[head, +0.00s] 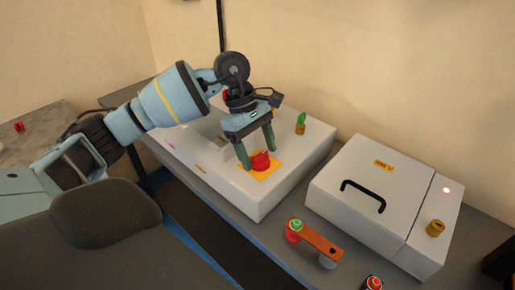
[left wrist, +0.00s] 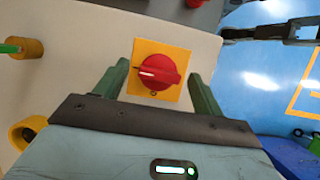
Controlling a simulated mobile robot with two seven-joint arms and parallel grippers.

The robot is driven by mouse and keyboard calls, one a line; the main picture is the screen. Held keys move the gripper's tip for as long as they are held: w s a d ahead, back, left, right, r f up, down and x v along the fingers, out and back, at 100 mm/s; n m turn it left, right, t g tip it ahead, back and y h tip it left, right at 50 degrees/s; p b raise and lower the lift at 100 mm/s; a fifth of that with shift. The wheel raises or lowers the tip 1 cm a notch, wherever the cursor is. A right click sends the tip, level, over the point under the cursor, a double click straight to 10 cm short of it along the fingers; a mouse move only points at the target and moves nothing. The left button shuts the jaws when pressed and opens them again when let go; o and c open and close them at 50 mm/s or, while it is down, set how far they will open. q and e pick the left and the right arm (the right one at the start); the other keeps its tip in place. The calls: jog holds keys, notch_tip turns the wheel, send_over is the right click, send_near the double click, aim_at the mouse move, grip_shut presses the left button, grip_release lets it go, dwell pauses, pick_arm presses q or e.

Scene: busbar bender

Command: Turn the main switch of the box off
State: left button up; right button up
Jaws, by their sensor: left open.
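The main switch (head: 261,161) is a red rotary knob on a yellow plate (head: 262,174), on top of the white box (head: 268,207). In the left wrist view the red knob (left wrist: 157,71) sits on its yellow plate (left wrist: 160,96), with a pale mark on its left part. My left gripper (head: 256,158) is over the knob with its green fingers apart. In the left wrist view the left gripper (left wrist: 157,80) has one finger on each side of the knob, with gaps between. Whether the fingertips reach down to the plate cannot be told. My right gripper is not in view.
A green-topped brass part (head: 300,124) stands on the box's far corner. To the right is a white case (head: 356,215) with a black handle, a lit lamp (head: 446,190) and a brass knob (head: 435,228). A brown bar with red and green buttons (head: 315,240) is in front.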

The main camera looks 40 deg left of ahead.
pick_arm(q)
jog(key=c, duration=0.8)
jog(key=shift+c, duration=1)
